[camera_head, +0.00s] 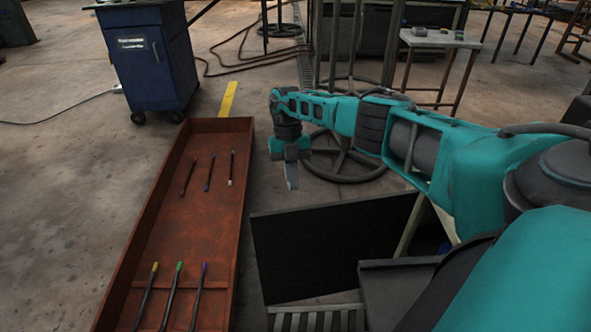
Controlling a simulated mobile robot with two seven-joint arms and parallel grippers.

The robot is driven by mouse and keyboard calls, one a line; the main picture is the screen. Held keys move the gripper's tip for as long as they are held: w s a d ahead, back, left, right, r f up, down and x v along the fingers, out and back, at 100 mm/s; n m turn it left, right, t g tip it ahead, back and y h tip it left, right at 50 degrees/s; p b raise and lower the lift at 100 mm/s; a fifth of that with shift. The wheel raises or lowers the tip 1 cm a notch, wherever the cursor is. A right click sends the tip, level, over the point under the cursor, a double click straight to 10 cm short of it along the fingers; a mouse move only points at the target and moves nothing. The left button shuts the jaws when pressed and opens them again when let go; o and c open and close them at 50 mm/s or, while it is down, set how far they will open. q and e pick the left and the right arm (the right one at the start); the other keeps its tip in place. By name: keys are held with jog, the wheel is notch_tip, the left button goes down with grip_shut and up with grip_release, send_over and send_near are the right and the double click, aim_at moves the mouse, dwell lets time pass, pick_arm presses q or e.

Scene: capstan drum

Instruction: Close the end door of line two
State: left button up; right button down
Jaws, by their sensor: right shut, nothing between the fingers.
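My right arm comes in from the right, and its gripper (291,176) points down, shut and empty, just right of the long rust-red trough. A flat black panel (320,250) stands upright below and to the right of the gripper, apart from it. It may be a door, but I see no line marking on it, so I cannot tell whether it is the end door of line two. Its right part is partly hidden by my arm and a dark box edge. My left gripper is not in view.
The red trough (242,200) holds two rows of thin dark rods with coloured tips. A slatted grate (315,319) lies below the panel. A spoked wheel (345,172) lies behind the gripper. A blue cabinet (150,60) stands back left. The left floor is clear.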

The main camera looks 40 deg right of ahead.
pick_arm(q)
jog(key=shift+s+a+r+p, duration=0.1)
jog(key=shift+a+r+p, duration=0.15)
jog(key=shift+p, duration=0.6)
pick_arm(e)
jog(key=s, duration=0.1)
jog(key=s+a, duration=0.2)
jog(key=shift+s+f, duration=0.25)
jog(key=shift+s, duration=0.05)
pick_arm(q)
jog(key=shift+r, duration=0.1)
pick_arm(e)
jog(key=shift+a, duration=0.1)
